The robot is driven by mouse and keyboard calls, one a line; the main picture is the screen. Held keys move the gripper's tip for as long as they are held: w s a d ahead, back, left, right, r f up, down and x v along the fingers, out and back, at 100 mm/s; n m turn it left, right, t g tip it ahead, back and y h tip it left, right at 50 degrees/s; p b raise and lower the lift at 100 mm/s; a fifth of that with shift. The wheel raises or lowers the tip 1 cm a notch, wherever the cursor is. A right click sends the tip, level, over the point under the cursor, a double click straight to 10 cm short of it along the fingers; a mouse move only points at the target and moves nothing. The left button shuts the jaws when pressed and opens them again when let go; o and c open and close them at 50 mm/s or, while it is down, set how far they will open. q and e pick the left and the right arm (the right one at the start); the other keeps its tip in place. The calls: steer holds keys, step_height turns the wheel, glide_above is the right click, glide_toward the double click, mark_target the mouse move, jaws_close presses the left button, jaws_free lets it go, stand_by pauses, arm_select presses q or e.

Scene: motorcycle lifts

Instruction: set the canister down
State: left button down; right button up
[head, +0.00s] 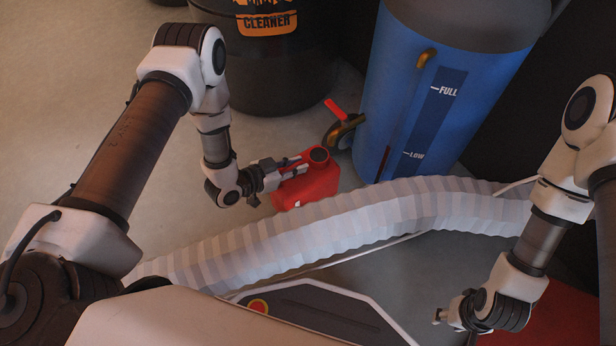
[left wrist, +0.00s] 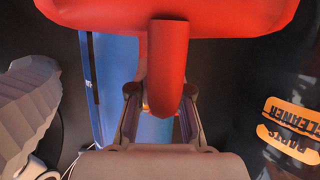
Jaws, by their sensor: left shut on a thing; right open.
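A red canister (head: 308,184) is in the middle of the head view, just in front of the blue tank. My left gripper (head: 287,168) is shut on the canister at its upper part. In the left wrist view the canister (left wrist: 110,18) fills the top, and its red handle (left wrist: 167,65) runs down between the fingers of my left gripper (left wrist: 160,112). Whether the canister's base touches the floor is hard to tell. My right gripper (head: 448,318) is open and empty at the lower right of the head view.
A blue tank (head: 400,90) with level marks and a red-handled valve (head: 343,128) stands behind the canister. A black cleaner drum (head: 275,65) stands at the back. A pale ribbed hose (head: 330,226) crosses in front. Floor at the left is clear.

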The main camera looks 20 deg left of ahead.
mark_target(310, 174)
arm_select(q)
steer(key=d, duration=0.2)
steer(key=w+d+b, duration=0.1)
steer(key=shift+f, duration=0.25)
step_height(310, 174, down, 4)
steer(key=shift+r+b, duration=0.2)
steer(key=shift+b, duration=1.05)
steer(key=shift+r, duration=0.2)
steer(key=c, duration=1.1)
jaws_free()
steer(key=shift+f, duration=0.1)
